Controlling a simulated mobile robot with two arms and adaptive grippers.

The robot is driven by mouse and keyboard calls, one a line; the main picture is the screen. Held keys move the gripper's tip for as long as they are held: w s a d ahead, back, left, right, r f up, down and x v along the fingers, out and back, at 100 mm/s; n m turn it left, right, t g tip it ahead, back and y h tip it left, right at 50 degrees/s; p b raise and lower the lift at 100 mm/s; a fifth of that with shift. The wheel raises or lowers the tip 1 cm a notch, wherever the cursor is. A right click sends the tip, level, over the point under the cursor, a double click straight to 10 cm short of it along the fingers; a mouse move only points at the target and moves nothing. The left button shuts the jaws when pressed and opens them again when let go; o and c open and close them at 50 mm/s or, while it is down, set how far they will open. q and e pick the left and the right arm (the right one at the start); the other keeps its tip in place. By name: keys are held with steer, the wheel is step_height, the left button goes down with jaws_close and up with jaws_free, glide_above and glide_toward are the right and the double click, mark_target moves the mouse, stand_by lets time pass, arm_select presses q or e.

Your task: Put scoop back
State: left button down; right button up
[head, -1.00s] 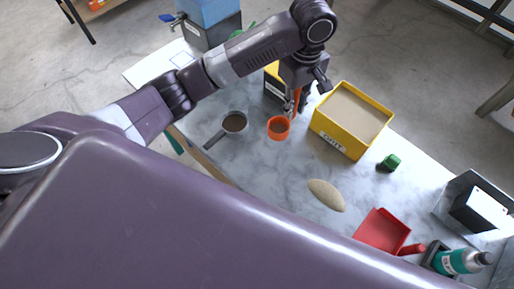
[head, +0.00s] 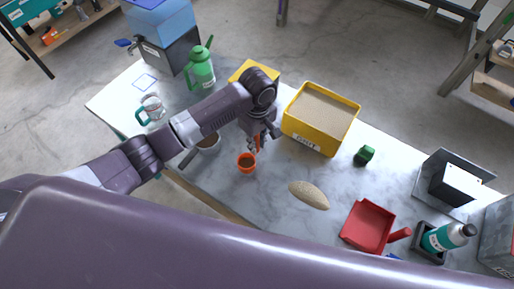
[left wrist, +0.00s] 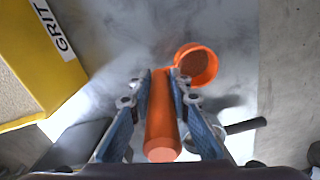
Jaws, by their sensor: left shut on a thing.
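The orange scoop (head: 246,163) has a round bowl, brownish inside, and an orange handle. My left gripper (head: 255,146) is shut on the handle. In the left wrist view the handle (left wrist: 162,130) sits between the two fingers, with the bowl (left wrist: 196,66) beyond the fingertips. The scoop is over the marbled table, between a dark-handled pan and the yellow GRIT box (head: 318,142). I cannot tell whether it touches the table. The GRIT box is filled with pale grit and also shows in the left wrist view (left wrist: 45,50). My right gripper is not in view.
The pan (head: 208,145) is partly behind my left arm. A smaller yellow box (head: 262,68) stands behind the gripper. A green jug (head: 201,70) stands at the back.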

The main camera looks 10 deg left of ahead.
arm_select(q)
steer(key=shift+f, duration=1.65)
steer(key=shift+f, duration=0.1)
steer(key=c, duration=1.8)
jaws_free()
step_height(320, 180, up, 12)
steer(key=shift+r+b, duration=0.15)
steer(key=shift+b, duration=0.5)
